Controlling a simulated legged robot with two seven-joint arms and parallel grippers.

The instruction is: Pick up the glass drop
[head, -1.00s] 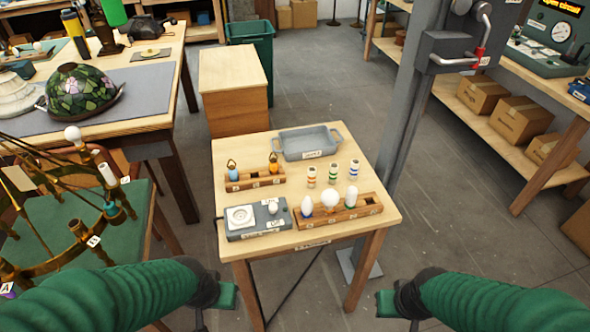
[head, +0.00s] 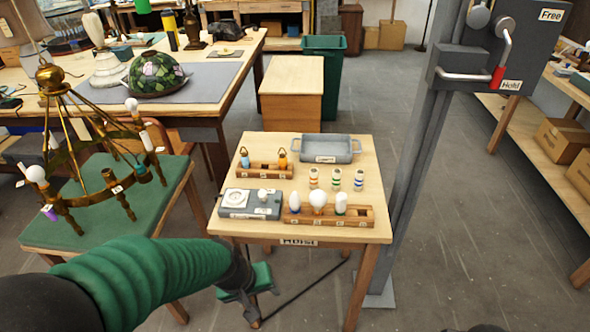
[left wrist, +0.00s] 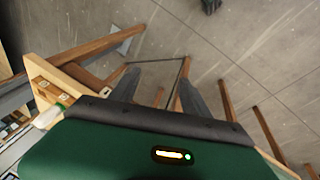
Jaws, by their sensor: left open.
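Two small drops with ring tops stand in a wooden rack at the back left of the small table: a blue one (head: 245,159) and an amber one (head: 283,160). Which of them is the task's glass drop, I cannot tell. My left gripper (head: 250,303) is in front of the table's near left edge, below the tabletop and well apart from the drops. In the left wrist view its two fingers (left wrist: 158,92) are spread with nothing between them. My right gripper does not show.
The small table (head: 372,190) also holds a grey tray (head: 325,149), striped sockets, a bulb rack (head: 335,217) and a grey tester box (head: 248,206). A brass chandelier (head: 75,180) stands on the green stool at left. A grey post (head: 415,150) rises beside the table's right side.

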